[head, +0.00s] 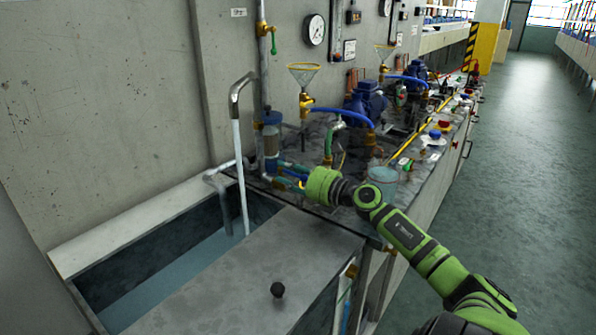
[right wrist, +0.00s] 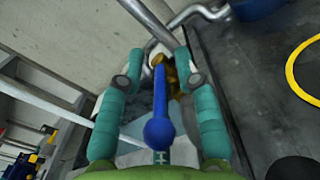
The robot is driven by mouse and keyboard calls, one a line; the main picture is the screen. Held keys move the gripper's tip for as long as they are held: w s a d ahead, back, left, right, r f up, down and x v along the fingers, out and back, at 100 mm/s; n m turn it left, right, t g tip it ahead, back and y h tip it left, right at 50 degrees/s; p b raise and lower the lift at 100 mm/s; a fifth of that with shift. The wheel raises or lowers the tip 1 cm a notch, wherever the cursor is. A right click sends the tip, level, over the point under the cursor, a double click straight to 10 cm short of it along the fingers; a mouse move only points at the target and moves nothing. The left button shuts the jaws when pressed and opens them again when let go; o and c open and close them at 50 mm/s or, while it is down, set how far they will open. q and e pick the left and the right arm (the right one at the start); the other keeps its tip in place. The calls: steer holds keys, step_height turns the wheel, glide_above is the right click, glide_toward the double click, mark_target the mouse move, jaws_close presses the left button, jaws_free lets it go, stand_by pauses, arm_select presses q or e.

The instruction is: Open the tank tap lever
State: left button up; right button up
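A blue lever with a round ball end (right wrist: 160,132) shows in the right wrist view, running away from the camera to a brass fitting (right wrist: 174,78); I take it for the tank tap lever. My right gripper (right wrist: 158,70) is open, with one teal finger on each side of the lever and visible gaps between. In the head view my right gripper (head: 281,174) is beside the bench pipework at the tank's far right corner. The lever is small and mostly hidden there by the fingers and wrist. My left gripper is not in view.
The sunken tank (head: 160,270) holds water, and a bent pipe (head: 237,92) pours a stream into it. Blue pumps (head: 366,101) and a clear container (head: 383,176) stand on the bench. The aisle floor (head: 520,160) is clear.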

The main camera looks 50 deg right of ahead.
steer(key=s, duration=0.7)
steer(key=s+d, duration=0.1)
steer(key=s, duration=0.2)
steer(key=shift+s, duration=0.4)
steer(key=shift+s+d, duration=0.1)
steer(key=shift+s, duration=0.4)
steer(key=shift+r, duration=0.1)
